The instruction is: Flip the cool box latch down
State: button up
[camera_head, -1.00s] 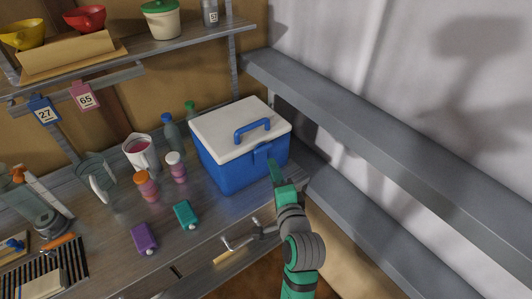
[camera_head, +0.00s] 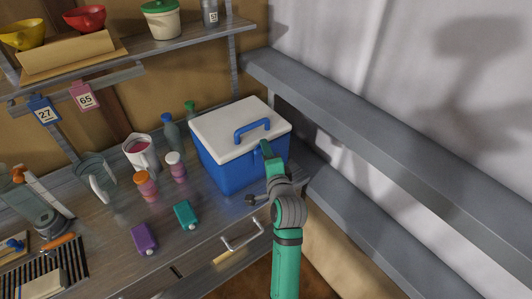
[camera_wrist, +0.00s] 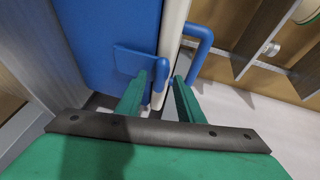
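The cool box (camera_head: 225,160) is blue with a white lid (camera_head: 225,128), which is closed, and stands on the bench against the back. Its blue latch (camera_wrist: 128,62) shows in the wrist view as a flat plate on the front, beside the lid edge. In the head view the latch is mostly hidden behind my gripper (camera_head: 265,147). In the wrist view my gripper (camera_wrist: 169,75) has its green fingers apart with a narrow empty gap. The fingertips are close to the latch and lid edge; I cannot tell whether they touch.
The lid's blue handle (camera_head: 252,130) stands up near the gripper. Bottles, a white jug (camera_head: 140,153) and a teal container (camera_head: 186,215) are on the bench to the left. A grey rail (camera_head: 380,125) runs along the right wall. A drawer handle (camera_head: 242,236) sits on the bench front.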

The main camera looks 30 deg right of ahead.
grip_shut()
jog(key=shift+s+f, duration=0.15)
